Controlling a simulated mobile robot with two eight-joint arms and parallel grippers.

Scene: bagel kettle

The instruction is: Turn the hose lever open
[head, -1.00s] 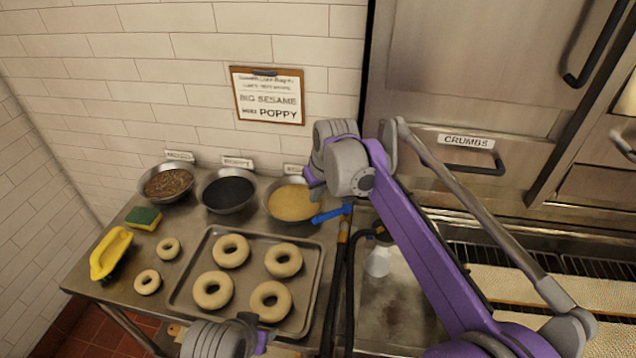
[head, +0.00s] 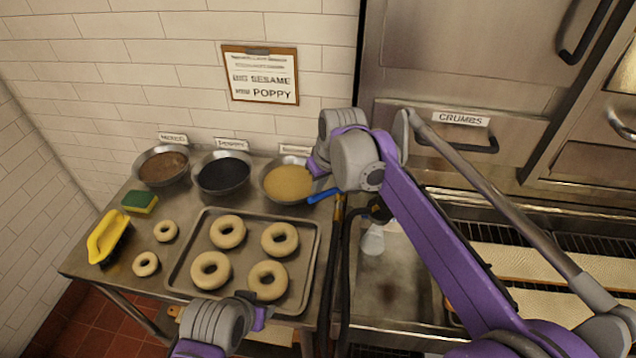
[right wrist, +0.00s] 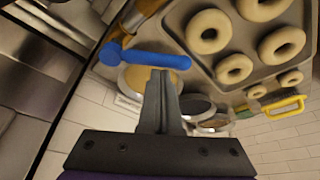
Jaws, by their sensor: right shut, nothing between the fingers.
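The blue hose lever (head: 322,196) sits at the top of the hose pipe, in front of the sesame bowl in the head view. In the right wrist view the lever (right wrist: 155,60) lies across the picture, its round hub at the left. My right gripper (head: 316,168) is shut and empty, close by the lever. In the right wrist view its fingertips (right wrist: 160,74) are right at the lever's free half; I cannot tell whether they touch it. My left gripper (head: 262,312) is low in the head view, near the tray's front edge; its jaw opening is unclear.
A tray (head: 312,262) with several bagels lies on the steel table. Bowls of topping, including sesame (head: 288,183) and poppy (head: 223,175), stand behind it. A sponge (head: 140,201) and a yellow holder (head: 107,238) are at left. A dark hose (head: 340,270) hangs at the table's right edge.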

